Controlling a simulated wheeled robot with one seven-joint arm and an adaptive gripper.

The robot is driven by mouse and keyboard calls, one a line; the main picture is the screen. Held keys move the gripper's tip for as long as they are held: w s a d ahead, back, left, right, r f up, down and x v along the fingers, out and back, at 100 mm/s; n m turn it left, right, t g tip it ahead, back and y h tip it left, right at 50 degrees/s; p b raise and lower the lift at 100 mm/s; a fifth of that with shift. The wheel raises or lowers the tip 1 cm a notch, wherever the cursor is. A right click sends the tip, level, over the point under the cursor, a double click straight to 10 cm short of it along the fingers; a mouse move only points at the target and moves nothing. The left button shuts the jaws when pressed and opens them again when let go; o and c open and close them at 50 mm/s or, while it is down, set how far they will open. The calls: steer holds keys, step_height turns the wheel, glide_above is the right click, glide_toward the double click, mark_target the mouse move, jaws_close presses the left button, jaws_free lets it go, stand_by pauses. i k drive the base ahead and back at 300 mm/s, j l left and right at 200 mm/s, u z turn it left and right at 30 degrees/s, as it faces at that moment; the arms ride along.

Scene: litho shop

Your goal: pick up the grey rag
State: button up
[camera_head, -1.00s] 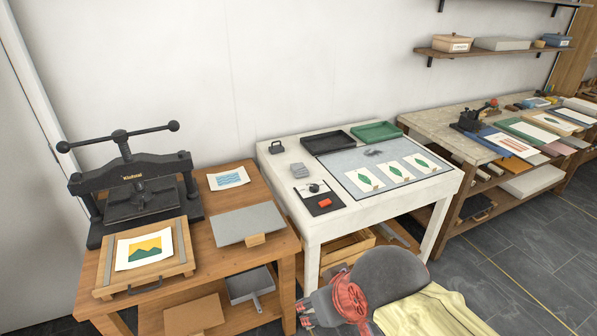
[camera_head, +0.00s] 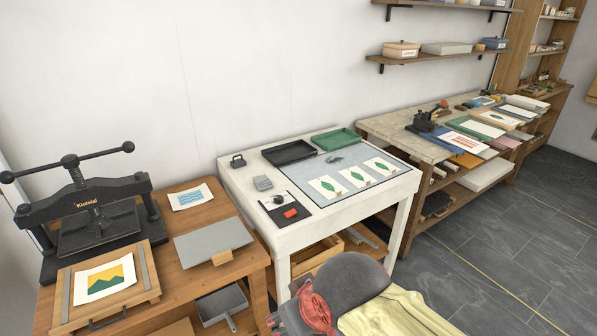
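A small grey folded pad (camera_head: 263,183), which looks like a folded rag, lies on the left part of the white table (camera_head: 240,207). A darker grey crumpled piece (camera_head: 335,159) lies on the blue-grey mat of the same table. I cannot tell for sure which is the grey rag. My gripper (camera_head: 273,322) shows only in part at the bottom edge, below and in front of the white table, well apart from both pieces. Its fingers are mostly cut off or hidden, so its opening is unclear.
On the white table are a black tray (camera_head: 289,152), a green tray (camera_head: 336,139), leaf prints (camera_head: 328,187) and a dark board with a red block (camera_head: 291,213). A press (camera_head: 92,206) stands left on a wooden table. Open floor (camera_head: 505,225) lies right.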

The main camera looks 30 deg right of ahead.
mark_target(262, 183)
steer(key=i+l, duration=0.55)
steer(key=l, duration=0.15)
steer(key=i+l, duration=1.1)
steer(key=l, duration=0.25)
